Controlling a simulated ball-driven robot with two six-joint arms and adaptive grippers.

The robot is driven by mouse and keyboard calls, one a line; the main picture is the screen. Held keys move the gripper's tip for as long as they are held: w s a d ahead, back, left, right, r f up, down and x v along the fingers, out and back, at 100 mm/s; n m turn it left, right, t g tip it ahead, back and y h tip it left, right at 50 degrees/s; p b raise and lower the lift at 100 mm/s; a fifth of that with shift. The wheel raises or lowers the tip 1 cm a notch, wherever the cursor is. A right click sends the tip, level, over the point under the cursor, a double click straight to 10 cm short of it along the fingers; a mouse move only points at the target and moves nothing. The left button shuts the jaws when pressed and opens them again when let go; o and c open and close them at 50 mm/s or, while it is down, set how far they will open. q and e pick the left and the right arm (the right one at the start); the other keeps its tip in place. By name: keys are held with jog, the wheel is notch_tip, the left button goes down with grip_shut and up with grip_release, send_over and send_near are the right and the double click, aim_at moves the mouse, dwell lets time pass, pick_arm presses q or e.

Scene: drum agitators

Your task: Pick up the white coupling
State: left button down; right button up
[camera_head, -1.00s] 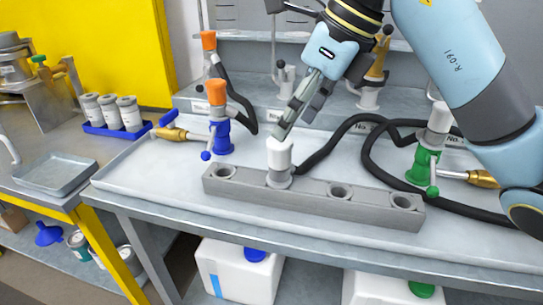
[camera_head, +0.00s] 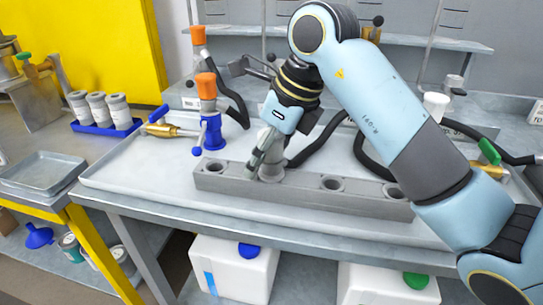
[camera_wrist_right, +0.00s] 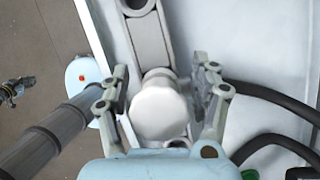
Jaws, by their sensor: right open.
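The white coupling (camera_wrist_right: 158,110) shows in the right wrist view as a pale round top, standing in the grey block with holes (camera_wrist_right: 150,45). The block (camera_head: 225,183) lies along the front of the bench tray. My right gripper also shows in the wrist view (camera_wrist_right: 160,95), its two fingers open, one on each side of the coupling, with gaps visible. I cannot tell whether either finger touches it.
Black hoses (camera_head: 318,145) curve behind the block. Grey cups (camera_head: 98,108) sit in a blue tray at left.

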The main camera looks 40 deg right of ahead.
grip_shut()
dwell(0.3)
jog(key=shift+r, duration=0.4)
notch_tip(320, 180, up, 4)
jog(key=shift+s+d+f, duration=0.1)
jog(key=shift+d, duration=0.05)
jog(key=s+d+r+p, duration=0.1)
jog(key=s+d+r, duration=0.4)
jog(key=d, duration=0.5)
jog(key=shift+s+r+p, duration=0.15)
jog(key=shift+r+p, duration=0.25)
jog(key=shift+r, duration=0.35)
